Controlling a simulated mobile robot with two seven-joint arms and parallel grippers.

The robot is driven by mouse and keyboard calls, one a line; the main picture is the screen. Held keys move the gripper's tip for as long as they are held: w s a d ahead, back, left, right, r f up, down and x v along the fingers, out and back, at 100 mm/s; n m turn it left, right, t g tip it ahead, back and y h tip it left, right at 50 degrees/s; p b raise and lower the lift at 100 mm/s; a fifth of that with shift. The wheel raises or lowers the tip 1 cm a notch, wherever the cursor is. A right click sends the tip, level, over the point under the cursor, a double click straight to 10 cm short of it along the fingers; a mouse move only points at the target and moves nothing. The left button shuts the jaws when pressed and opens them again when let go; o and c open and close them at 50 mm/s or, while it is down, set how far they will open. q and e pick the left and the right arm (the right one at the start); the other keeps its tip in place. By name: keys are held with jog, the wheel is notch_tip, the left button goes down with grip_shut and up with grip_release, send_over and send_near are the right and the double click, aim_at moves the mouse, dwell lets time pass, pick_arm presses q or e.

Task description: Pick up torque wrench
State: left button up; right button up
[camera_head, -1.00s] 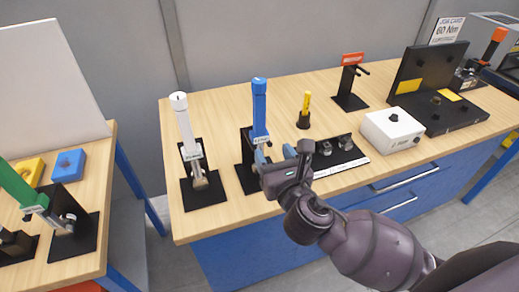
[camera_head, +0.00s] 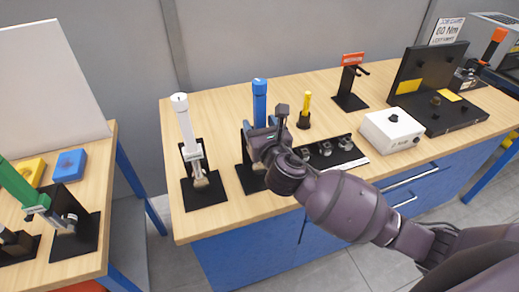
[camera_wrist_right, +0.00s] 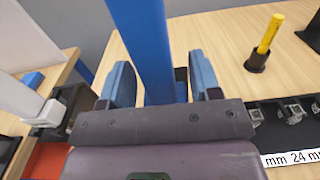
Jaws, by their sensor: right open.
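A blue-handled torque wrench (camera_head: 260,100) stands upright in a black stand (camera_head: 248,178) on the wooden bench. My right gripper (camera_head: 262,136) is at the wrench and hides its lower part in the head view. In the right wrist view the blue handle (camera_wrist_right: 146,45) runs between the two open blue-grey fingers of my right gripper (camera_wrist_right: 160,82), with a gap visible on the left side. A white-handled torque wrench (camera_head: 187,125) stands in its own stand to the left. A green-handled one (camera_head: 20,186) stands on the left bench. My left gripper is not in view.
A yellow-handled tool (camera_head: 306,104) in a black holder and a strip of sockets (camera_head: 332,150) are right of the wrench. A white box (camera_head: 390,130) and a black fixture stand farther right. A card (camera_head: 446,30) reads 60 Nm.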

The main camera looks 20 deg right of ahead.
jog(key=shift+w, duration=0.2)
grip_shut()
dwell(1.2)
